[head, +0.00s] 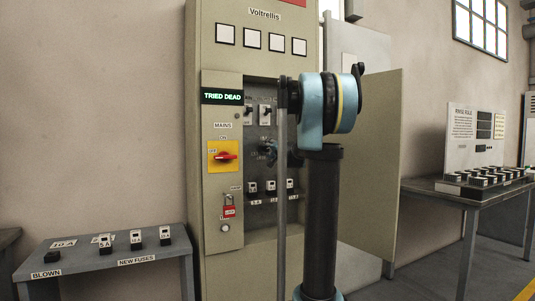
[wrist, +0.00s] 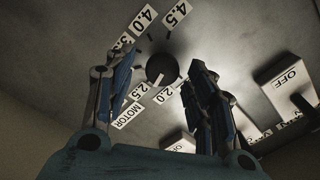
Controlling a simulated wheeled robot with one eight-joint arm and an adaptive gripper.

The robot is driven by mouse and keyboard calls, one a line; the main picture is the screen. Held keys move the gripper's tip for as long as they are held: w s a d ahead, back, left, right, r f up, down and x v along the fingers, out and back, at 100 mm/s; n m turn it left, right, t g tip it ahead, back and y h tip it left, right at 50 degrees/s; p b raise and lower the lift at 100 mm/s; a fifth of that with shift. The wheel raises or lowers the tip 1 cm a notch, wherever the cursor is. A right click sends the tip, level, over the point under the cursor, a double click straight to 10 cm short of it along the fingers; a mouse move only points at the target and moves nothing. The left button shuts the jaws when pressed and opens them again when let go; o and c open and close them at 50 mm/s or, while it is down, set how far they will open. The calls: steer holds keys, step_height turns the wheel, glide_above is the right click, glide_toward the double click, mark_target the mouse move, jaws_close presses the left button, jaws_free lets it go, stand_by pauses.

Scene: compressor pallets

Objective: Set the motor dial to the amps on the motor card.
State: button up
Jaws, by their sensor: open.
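The motor dial (wrist: 162,68) is a dark round knob on the grey panel in the wrist view. White scale labels around it read 2.0, 2.5, 4.0 and 4.5, with one partly hidden that looks like 3.5. A MOTOR label (wrist: 127,115) is beside it. In the head view my gripper (head: 270,152) is at the panel, partly hidden by my arm. I cannot identify a readable motor card.
The cabinet (head: 232,100) stands with its door (head: 375,150) open to the right. A red mains switch (head: 224,157) and red padlock (head: 229,211) are left of my arm. OFF-marked switches (wrist: 290,85) sit close right of my fingers.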

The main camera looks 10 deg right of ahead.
steer(key=v, duration=1)
steer(key=shift+s, duration=0.35)
steer(key=shift+d, duration=0.1)
steer(key=s+d+m, duration=0.1)
steer(key=s+m, duration=0.2)
steer(key=s, duration=0.2)
steer(key=x, duration=1.7)
steer(key=shift+d+f, duration=0.1)
steer(key=shift+d, duration=0.1)
steer(key=c, duration=1.1)
